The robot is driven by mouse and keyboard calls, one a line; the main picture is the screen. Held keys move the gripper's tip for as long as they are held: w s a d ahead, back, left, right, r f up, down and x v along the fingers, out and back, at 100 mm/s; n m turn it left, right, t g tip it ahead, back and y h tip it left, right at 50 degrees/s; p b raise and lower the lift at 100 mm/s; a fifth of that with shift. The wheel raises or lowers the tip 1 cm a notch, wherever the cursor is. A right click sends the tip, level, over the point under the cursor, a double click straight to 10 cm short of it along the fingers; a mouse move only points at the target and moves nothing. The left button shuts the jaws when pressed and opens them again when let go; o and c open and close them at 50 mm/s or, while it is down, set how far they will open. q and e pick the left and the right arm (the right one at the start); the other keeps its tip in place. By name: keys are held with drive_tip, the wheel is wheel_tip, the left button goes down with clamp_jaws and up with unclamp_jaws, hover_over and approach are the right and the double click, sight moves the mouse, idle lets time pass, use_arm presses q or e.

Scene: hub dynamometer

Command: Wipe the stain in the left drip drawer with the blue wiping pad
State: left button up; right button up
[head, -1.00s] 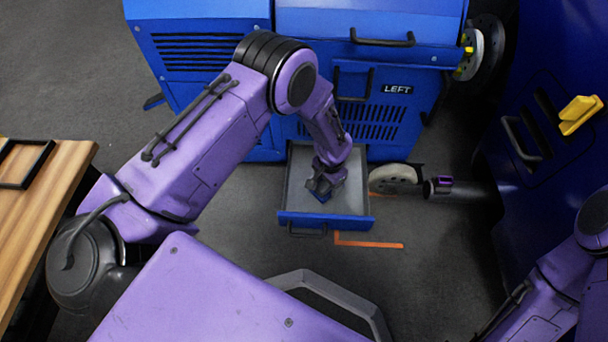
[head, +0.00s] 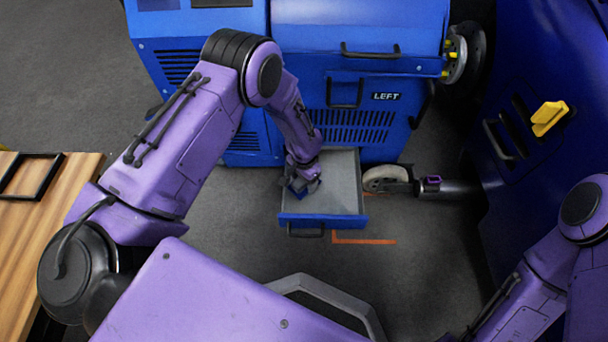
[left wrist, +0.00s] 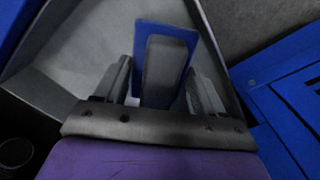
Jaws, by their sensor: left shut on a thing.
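The left drip drawer (head: 345,207) is pulled out, low on the blue machine side labelled LEFT; its grey floor shows to the right of my gripper. My left gripper (head: 303,182) is inside the drawer, near its left wall. It is shut on the dark grip of the blue wiping pad (head: 296,191). In the left wrist view the pad (left wrist: 187,36) sits between the two fingers, blue plate beyond the grip, close to a drawer wall. I cannot make out the stain on the visible floor. My right gripper is out of view.
A pale wheel (head: 386,178) with a metal shaft lies right of the drawer. A blue cabinet (head: 545,110) with a yellow handle stands at the right. A wooden table (head: 45,215) is at the left. Orange floor marking (head: 362,241) and open floor lie in front of the drawer.

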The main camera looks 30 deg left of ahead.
use_arm(q)
drive_tip(key=shift+r+p, duration=2.05)
drive_tip(key=shift+r, duration=0.35)
